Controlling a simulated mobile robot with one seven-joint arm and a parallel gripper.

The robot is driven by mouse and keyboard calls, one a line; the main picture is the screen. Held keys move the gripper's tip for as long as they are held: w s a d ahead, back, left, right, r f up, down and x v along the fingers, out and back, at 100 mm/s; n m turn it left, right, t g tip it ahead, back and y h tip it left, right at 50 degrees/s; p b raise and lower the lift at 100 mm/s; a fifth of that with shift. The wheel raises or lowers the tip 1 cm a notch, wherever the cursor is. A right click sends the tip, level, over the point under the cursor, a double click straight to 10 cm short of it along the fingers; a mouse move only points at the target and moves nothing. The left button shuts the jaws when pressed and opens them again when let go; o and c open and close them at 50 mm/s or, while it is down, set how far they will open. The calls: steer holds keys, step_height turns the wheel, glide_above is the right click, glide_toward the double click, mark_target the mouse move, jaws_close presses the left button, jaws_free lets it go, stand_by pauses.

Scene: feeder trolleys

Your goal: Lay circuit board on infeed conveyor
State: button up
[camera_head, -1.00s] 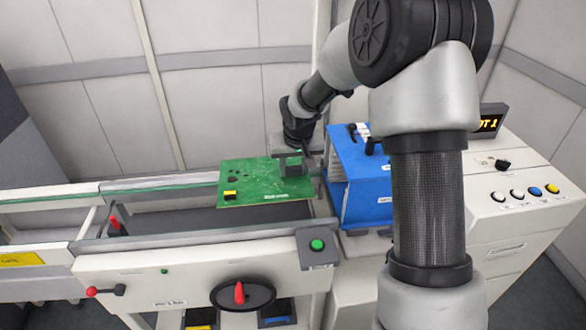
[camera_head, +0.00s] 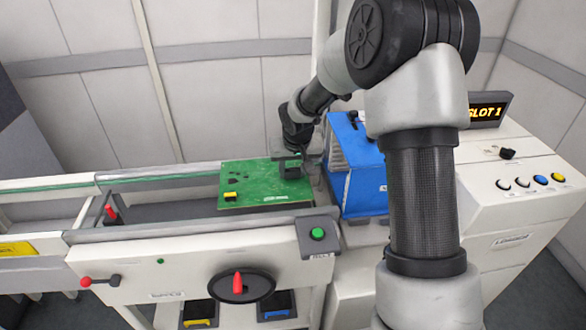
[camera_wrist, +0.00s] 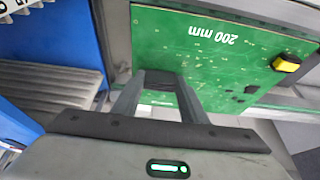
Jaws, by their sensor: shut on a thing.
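The green circuit board (camera_head: 255,185), with a yellow part and small dark parts on it, lies flat at the right end of the infeed conveyor (camera_head: 160,232), between its front and back rails. I cannot tell whether it rests on the rails or hovers just above them. The fingertips are partly hidden behind the arm's end in the head view.
A blue slotted magazine (camera_head: 355,175) stands close to the right of the board, beside my gripper. A box with a green button (camera_head: 317,234) sits on the front rail. A handwheel (camera_head: 242,288) and red lever (camera_head: 87,282) are on the front.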

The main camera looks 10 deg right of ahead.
mark_target(293, 179)
steer(key=shift+f+b, duration=0.95)
steer(key=shift+f+b, duration=0.6)
steer(key=shift+f, duration=0.05)
stand_by(0.4)
steer(key=o, duration=1.5)
steer(key=shift+o, duration=0.2)
steer(key=p+v, duration=0.2)
steer(key=v, duration=1.5)
steer(key=s+d+r+p, duration=0.3)
steer(key=s+r+p, duration=0.1)
steer(key=s+r, duration=0.9)
steer(key=s+d+r+t+p, duration=0.1)
steer(key=s+r+p, duration=0.1)
steer(key=s, duration=1.2)
steer(key=shift+s+d+p, duration=0.2)
steer(key=shift+s+p, duration=0.2)
steer(key=shift+p, duration=0.05)
